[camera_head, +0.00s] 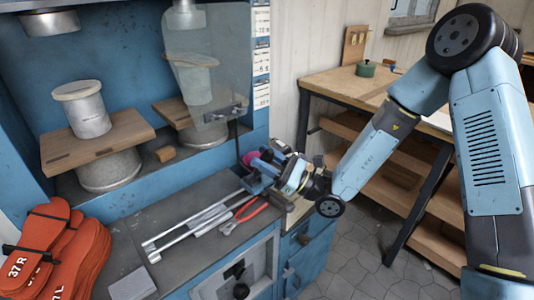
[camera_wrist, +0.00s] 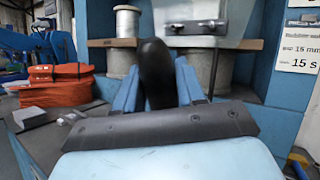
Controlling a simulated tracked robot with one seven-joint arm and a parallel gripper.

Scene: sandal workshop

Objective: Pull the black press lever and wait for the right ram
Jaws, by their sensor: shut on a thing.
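The black press lever (camera_wrist: 155,72) stands upright between the fingers of my gripper (camera_wrist: 156,92) in the wrist view, its rounded end pointing up. My gripper (camera_head: 258,168) is shut on it at the press's right front edge in the head view, where the fingers hide most of the lever. The right ram (camera_head: 183,6) shows at the top of the blue press (camera_head: 110,58), behind a clear guard (camera_head: 222,60). A pale cylinder (camera_head: 194,82) and a wooden board are blurred behind the guard. I cannot tell whether the ram touches anything.
The left ram (camera_head: 48,22) hangs above a wooden board (camera_head: 98,142) bearing a pale cylinder (camera_head: 82,110). Orange soles (camera_head: 75,260) lie at the left. Metal rods (camera_head: 190,222) and red-handled pliers (camera_head: 246,213) lie on the ledge. A wooden workbench (camera_head: 345,85) stands behind my arm.

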